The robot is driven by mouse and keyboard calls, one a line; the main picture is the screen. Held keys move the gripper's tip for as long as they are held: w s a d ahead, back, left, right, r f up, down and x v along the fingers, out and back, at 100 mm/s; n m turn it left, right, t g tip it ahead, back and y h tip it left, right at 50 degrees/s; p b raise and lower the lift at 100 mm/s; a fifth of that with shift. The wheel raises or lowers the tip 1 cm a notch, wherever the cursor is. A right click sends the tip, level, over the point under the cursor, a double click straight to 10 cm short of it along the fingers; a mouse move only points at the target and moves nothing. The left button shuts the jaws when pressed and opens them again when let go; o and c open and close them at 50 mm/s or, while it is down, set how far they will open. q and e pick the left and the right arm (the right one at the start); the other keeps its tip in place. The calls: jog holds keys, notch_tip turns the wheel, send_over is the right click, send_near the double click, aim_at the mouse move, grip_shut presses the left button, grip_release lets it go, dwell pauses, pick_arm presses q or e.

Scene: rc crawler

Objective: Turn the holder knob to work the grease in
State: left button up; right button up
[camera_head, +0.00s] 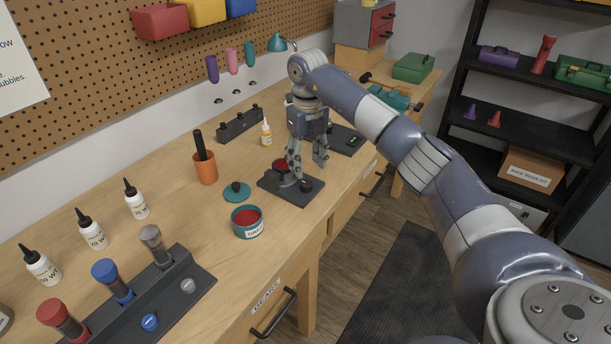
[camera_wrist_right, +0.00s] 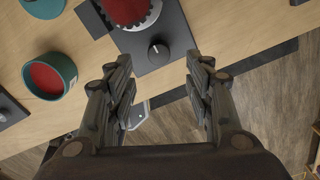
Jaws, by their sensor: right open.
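The holder (camera_head: 291,186) is a dark square base on the workbench with a gear on it that carries red grease. In the right wrist view the black holder knob (camera_wrist_right: 159,54), with a pale mark, sits on the base (camera_wrist_right: 180,33) just in front of the red-topped gear (camera_wrist_right: 128,10). My right gripper (camera_head: 307,182) is open above the holder, its fingers pointing down. In the wrist view the fingertips (camera_wrist_right: 158,62) lie on either side of the knob, apart from it. My left gripper is not in view.
An open teal grease tub (camera_head: 247,222) and its lid (camera_head: 237,191) stand left of the holder. An orange cup (camera_head: 205,169) and a small yellow bottle (camera_head: 266,134) stand behind.

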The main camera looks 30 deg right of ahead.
aim_at(307, 183)
notch_tip(307, 183, down, 5)
jog(key=shift+w+r+p, duration=0.1)
jog(key=shift+p, duration=0.35)
jog(key=shift+f, duration=0.9)
jog(key=shift+c, duration=0.3)
jog(key=c, duration=0.9)
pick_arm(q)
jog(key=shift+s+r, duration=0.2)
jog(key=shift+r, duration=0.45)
pick_arm(e)
jog(key=shift+c, duration=0.8)
